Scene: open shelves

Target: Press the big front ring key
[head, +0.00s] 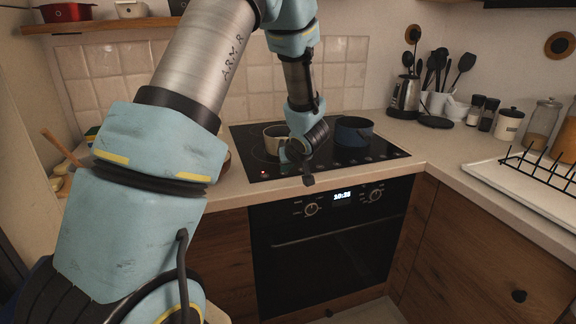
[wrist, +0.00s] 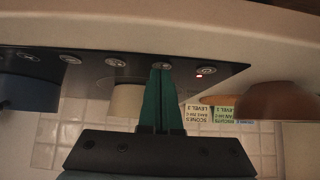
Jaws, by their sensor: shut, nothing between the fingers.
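The black glass hob (head: 247,146) lies in the counter, with small round touch keys along its front edge. In the wrist view, which looks upside down, the keys show as pale discs, among them one at the left (wrist: 70,60) and one near the middle (wrist: 120,64). Another key (wrist: 164,65) is right at my fingertips and partly covered by them. Their markings are too small to tell which ring each serves. My gripper (wrist: 160,71) is shut and empty, its green fingers together. In the head view my gripper (head: 308,180) is at the hob's front edge; contact cannot be told.
A cream pot (head: 272,132) and a dark blue pot (head: 354,132) stand on the hob behind the keys. A red light (wrist: 200,75) glows near the key row. The oven (head: 335,240) is below; a kettle (head: 404,97) stands at the back right.

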